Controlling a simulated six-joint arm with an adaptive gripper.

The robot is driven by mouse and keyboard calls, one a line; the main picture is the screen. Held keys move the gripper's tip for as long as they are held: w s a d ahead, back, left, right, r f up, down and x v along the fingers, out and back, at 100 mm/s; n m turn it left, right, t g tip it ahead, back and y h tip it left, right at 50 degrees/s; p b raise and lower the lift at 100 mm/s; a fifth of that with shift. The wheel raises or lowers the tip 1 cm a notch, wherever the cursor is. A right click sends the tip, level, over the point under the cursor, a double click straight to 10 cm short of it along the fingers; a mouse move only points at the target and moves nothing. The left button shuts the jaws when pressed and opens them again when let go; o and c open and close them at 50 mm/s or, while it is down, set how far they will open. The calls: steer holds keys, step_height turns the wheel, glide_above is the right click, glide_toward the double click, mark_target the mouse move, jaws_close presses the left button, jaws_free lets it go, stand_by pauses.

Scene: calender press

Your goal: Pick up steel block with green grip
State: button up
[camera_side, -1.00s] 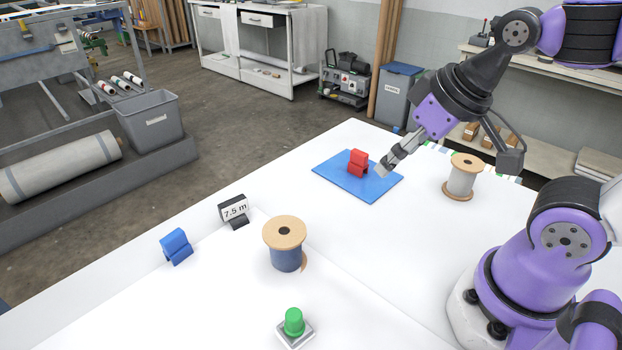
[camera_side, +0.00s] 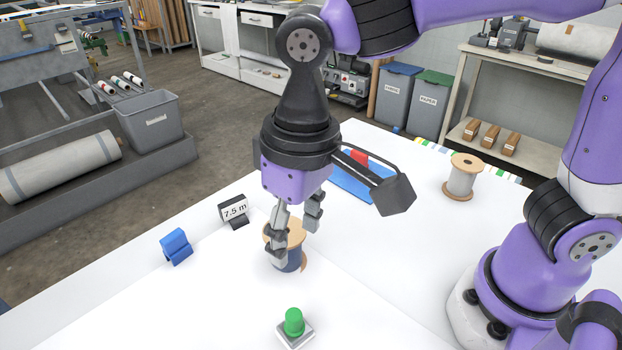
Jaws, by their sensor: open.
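The steel block (camera_side: 296,341) with a green grip (camera_side: 293,321) stands upright on the white table near the bottom of the side view. My gripper (camera_side: 294,243) points down, open and empty, up and slightly left of the block in the picture. Its fingers overlap the blue spool with wooden flanges (camera_side: 290,262) in this view. I cannot tell from this angle whether they touch the spool. The block is clear of the gripper.
A blue clip (camera_side: 176,246) and a "7.5 m" sign (camera_side: 234,211) stand left of the spool. A grey spool (camera_side: 462,178) is at right. The table around the block is clear.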

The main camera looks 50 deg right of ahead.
steer(key=a, duration=0.1)
steer(key=a+f, duration=0.1)
steer(key=s+a, duration=0.1)
steer(key=shift+f+g, duration=0.3)
glide_above(292, 312)
steer(key=f, duration=0.4)
steer(key=shift+w+a+f, duration=0.1)
steer(key=shift+w+f, duration=0.15)
steer(key=shift+f, duration=0.1)
steer(key=f, duration=0.4)
steer(key=shift+s+f, duration=0.2)
steer(key=shift+s, duration=0.1)
steer(key=shift+f, duration=0.5)
jaws_close()
